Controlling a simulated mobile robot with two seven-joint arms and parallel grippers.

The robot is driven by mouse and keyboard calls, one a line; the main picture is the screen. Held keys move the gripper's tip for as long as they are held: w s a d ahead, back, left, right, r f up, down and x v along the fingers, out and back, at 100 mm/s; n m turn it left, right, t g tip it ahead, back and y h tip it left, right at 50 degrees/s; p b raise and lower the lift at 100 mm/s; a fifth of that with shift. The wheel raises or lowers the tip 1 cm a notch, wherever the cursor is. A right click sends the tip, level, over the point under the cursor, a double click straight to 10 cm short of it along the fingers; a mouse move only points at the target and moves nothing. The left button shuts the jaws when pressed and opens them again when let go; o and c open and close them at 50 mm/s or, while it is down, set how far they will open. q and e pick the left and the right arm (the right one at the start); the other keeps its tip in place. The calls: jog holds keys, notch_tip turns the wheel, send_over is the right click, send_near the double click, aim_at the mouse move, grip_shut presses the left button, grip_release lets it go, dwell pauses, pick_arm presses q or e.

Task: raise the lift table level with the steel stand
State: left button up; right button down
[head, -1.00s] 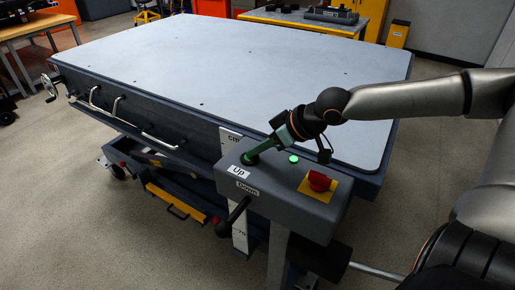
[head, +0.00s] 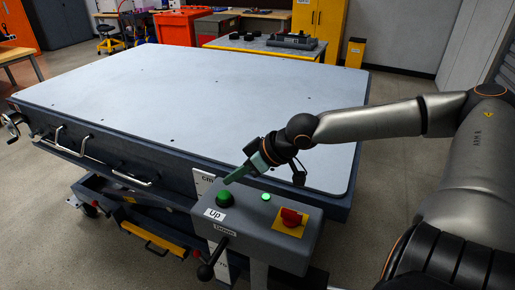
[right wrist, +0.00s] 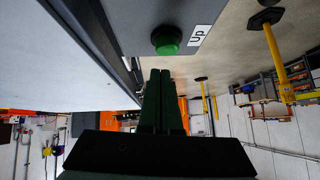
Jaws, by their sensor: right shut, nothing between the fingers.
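The lift table (head: 200,85) has a wide pale grey top on a dark frame and fills the middle of the head view. Its control box (head: 262,232) at the front right corner carries a green button (head: 225,198) with an "Up" label, a "Down" label, a small lit green lamp and a red knob on yellow. My right gripper (head: 229,182) is shut and empty, its tips just above the green button and apart from it. The right wrist view shows the shut fingers (right wrist: 161,78) beside the button (right wrist: 166,41). A grey-topped stand (head: 252,43), possibly the steel stand, is behind the table.
A handwheel (head: 12,120) and rails are on the table's near left side. Yellow and orange cabinets stand behind.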

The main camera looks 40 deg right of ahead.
jog(key=shift+s+d+r+p, duration=0.25)
jog(key=shift+r+p, duration=0.1)
jog(key=shift+r, duration=0.15)
jog(key=shift+s+a+r+p, duration=0.1)
jog(key=shift+s+r+p, duration=0.2)
jog(key=shift+p, duration=0.2)
jog(key=shift+s+r, duration=0.1)
jog(key=v, duration=0.7)
jog(key=shift+s, duration=0.1)
dwell(0.4)
